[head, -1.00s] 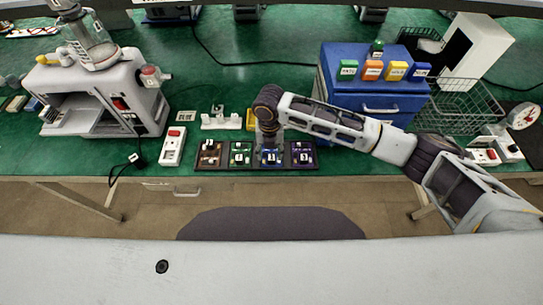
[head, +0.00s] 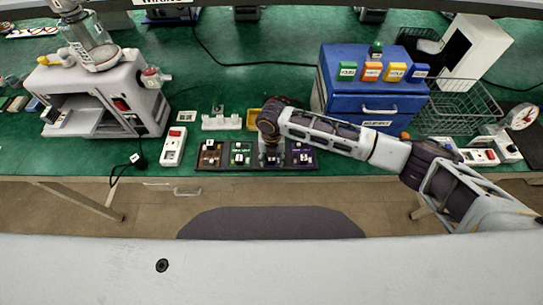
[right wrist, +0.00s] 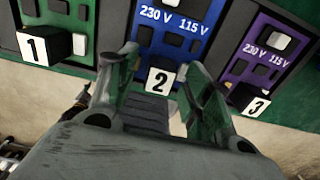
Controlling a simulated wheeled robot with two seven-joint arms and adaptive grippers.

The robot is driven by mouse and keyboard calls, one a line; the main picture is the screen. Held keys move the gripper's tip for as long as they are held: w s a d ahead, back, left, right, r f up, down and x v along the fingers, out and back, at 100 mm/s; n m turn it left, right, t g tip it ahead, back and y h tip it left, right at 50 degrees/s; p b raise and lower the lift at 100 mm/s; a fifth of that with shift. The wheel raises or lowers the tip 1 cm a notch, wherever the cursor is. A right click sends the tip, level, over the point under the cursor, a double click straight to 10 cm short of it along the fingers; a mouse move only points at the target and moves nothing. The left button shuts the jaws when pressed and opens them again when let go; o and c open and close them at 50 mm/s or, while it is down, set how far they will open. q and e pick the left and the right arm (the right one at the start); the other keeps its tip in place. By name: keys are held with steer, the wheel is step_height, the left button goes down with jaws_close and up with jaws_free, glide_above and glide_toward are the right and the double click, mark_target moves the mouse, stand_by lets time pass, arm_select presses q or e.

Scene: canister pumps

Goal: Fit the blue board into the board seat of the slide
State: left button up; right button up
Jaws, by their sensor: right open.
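The blue board (right wrist: 178,30) lies in a tray of coloured boards, with white "230 V" and "115 V" marks and a black block labelled 2 at its near edge. My right gripper (right wrist: 162,75) is open above that near edge, with its two fingers on either side of the labelled block. I cannot tell whether they touch it. In the head view the right gripper (head: 271,155) hides most of the blue board. The grey machine (head: 117,92) at the left has an open front bay with a small pale tray part; I cannot make out the board seat clearly. My left gripper is not in view.
The green board (head: 240,154) lies left of the blue one and the purple board (head: 303,154) lies right. A red-brown board (head: 210,155) is at the left end. A white switch box (head: 173,147) and a blue drawer cabinet (head: 345,98) stand nearby.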

steer(key=shift+f, duration=0.1)
stand_by(0.4)
jaws_close()
steer(key=shift+r+b, duration=0.3)
steer(key=shift+r, duration=4.75)
